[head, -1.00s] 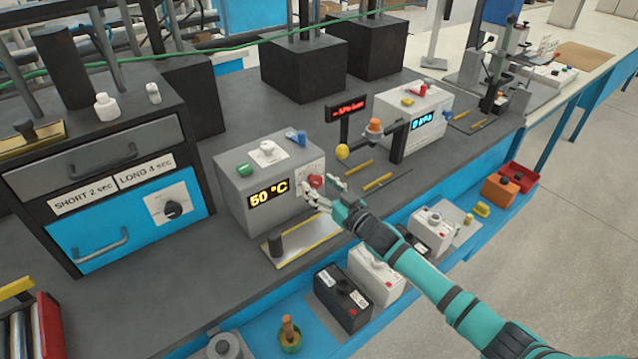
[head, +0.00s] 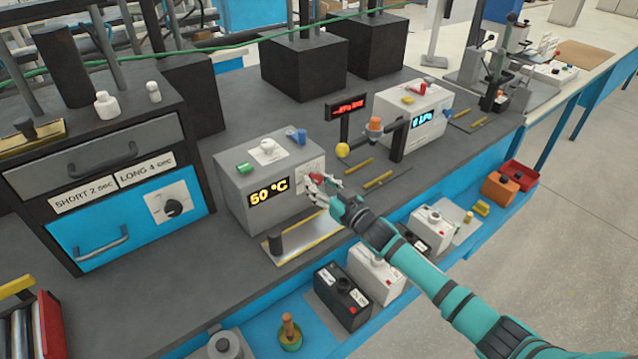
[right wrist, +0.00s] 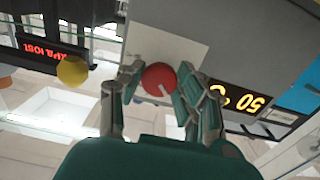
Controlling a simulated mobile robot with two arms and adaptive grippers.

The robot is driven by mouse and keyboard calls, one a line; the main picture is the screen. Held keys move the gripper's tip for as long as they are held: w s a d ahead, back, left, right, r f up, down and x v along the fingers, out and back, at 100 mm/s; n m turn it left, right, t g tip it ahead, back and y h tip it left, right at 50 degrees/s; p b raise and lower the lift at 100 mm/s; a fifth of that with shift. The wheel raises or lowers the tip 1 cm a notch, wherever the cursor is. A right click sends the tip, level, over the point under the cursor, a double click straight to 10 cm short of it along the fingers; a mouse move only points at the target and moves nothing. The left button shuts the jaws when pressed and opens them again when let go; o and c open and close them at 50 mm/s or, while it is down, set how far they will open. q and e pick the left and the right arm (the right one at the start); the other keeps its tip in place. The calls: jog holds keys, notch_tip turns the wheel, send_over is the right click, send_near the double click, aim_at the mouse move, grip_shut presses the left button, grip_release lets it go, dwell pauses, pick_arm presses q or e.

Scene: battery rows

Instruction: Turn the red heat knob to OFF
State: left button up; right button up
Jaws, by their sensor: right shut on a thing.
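The red heat knob (right wrist: 159,79) is round with a pale pointer line and sits on a light plate (right wrist: 170,48) on the heater box. In the head view the knob (head: 317,177) is partly hidden by my fingers. The grey heater box (head: 237,177) has a display (head: 269,192) reading 50 °C. My right gripper (head: 322,190) is at the knob. In the right wrist view its fingers (right wrist: 160,88) stand on both sides of the knob, shut on it. The OFF mark cannot be made out. My left gripper is not in view.
A yellow-edged metal plate (head: 300,243) with a black post lies in front of the heater box. A yellow ball (head: 342,150) and a red-lit display (head: 346,108) stand behind the gripper. Black and white battery boxes (head: 377,272) line the blue lower shelf.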

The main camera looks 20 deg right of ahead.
jog(key=shift+n, duration=0.3)
jog(key=n, duration=0.3)
jog(key=shift+n, duration=0.3)
jog(key=n+b, duration=0.1)
jog(key=n, duration=0.3)
jog(key=shift+n, duration=0.3)
jog(key=o, duration=1.2)
jog(key=shift+c, duration=0.2)
jog(key=shift+s+d, duration=0.1)
jog(key=shift+d, duration=0.05)
jog(key=v, duration=1.1)
jog(key=shift+s, duration=0.4)
